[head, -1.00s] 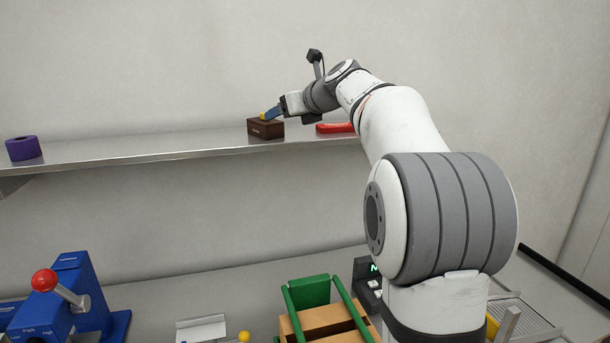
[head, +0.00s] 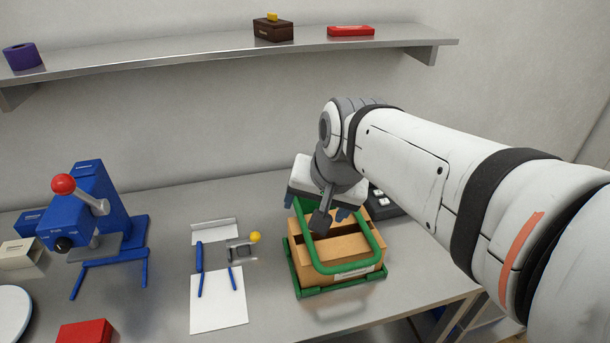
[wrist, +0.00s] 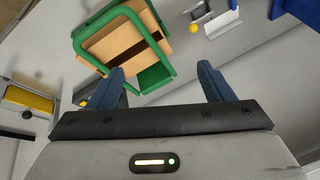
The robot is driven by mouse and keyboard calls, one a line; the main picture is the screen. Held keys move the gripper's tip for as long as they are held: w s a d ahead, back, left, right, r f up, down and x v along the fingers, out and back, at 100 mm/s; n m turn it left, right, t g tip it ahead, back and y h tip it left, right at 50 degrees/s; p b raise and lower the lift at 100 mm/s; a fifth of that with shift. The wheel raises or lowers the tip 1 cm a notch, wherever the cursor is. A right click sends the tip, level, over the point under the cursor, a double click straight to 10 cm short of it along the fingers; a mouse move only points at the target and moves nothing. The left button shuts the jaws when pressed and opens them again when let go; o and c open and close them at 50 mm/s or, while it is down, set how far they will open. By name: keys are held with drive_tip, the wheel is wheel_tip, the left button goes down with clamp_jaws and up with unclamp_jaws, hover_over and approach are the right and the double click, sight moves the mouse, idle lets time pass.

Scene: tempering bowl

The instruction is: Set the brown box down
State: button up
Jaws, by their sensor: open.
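The dark brown box (head: 273,32) with a yellow knob on top sits upright on the wall shelf (head: 190,52) in the head view. My gripper (head: 316,208) is well below the shelf and away from that box, pointing down above the bench. Its two blue fingers are apart with nothing between them, as the wrist view also shows (wrist: 161,72). The brown box is not in the wrist view.
A cardboard-coloured box in a green frame (head: 350,268) stands on the bench just under my gripper. A red item (head: 351,31) and a purple ring (head: 23,56) lie on the shelf. A blue lever press (head: 98,210) stands at left.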

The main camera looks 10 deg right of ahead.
drive_tip(key=s+d+f+n+g+h+b, duration=0.1)
drive_tip(key=s+f+n, duration=0.3)
drive_tip(key=s+f, duration=0.2)
drive_tip(key=shift+s+d+f+n, duration=0.25)
drive_tip(key=shift+d+n, duration=0.15)
idle(0.8)
